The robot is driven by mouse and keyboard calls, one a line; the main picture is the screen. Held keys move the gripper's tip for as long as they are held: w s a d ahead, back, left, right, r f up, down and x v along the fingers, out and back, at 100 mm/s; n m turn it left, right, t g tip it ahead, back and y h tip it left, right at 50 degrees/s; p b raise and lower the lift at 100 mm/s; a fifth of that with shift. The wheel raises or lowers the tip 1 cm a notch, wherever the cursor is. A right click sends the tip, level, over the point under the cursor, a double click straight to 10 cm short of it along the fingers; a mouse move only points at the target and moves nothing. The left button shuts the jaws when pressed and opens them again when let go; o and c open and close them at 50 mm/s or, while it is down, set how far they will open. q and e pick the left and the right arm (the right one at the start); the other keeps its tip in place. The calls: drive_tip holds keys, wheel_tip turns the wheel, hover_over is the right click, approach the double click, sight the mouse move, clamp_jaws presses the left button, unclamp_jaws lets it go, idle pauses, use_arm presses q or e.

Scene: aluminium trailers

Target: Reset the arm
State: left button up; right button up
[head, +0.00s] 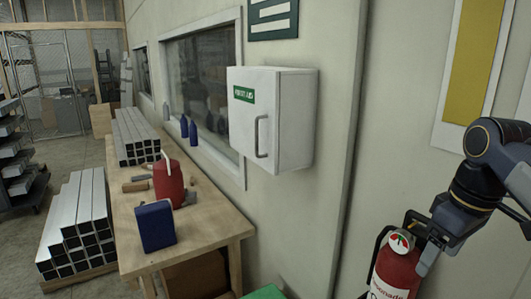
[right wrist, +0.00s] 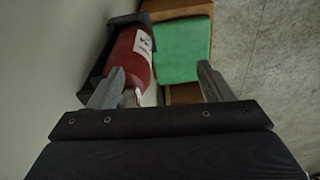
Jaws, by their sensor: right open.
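My right arm comes in from the right in the head view. Its gripper (head: 424,243) is at the top right of a red fire extinguisher (head: 397,272) with a round gauge and a black handle. In the right wrist view, the two fingers of the gripper (right wrist: 162,75) are spread apart with nothing clamped between them. The extinguisher (right wrist: 130,55) lies beyond the left finger there. I cannot tell whether a finger touches it. My left gripper is in neither view.
A white first-aid cabinet (head: 290,118) hangs on the wall. A wooden bench (head: 206,232) holds a blue container (head: 156,226), a red canister (head: 169,183) and metal tubes (head: 133,136). A green object (head: 265,292) is low beside the bench; open floor (right wrist: 285,90) shows at right in the wrist view.

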drive_tip(key=s+a+f+m+t+y+b, duration=0.1)
drive_tip(key=s+a+f+m, duration=0.1)
drive_tip(key=s+a+f, duration=0.2)
drive_tip(key=s+a+f+m+t+y+b, duration=0.1)
drive_tip(key=s+a+f, duration=0.3)
drive_tip(key=f, duration=0.7)
drive_tip(key=s+a+f+m+t+y+b, duration=0.1)
drive_tip(key=s+a+f+m+t, duration=0.1)
drive_tip(key=s+a+f, duration=0.3)
wheel_tip(320, 180, down, 3)
drive_tip(key=shift+r+m+b, duration=0.2)
drive_tip(key=shift+m+b, duration=0.1)
drive_tip(key=shift+m, duration=0.2)
drive_tip(key=shift+w+a, duration=0.1)
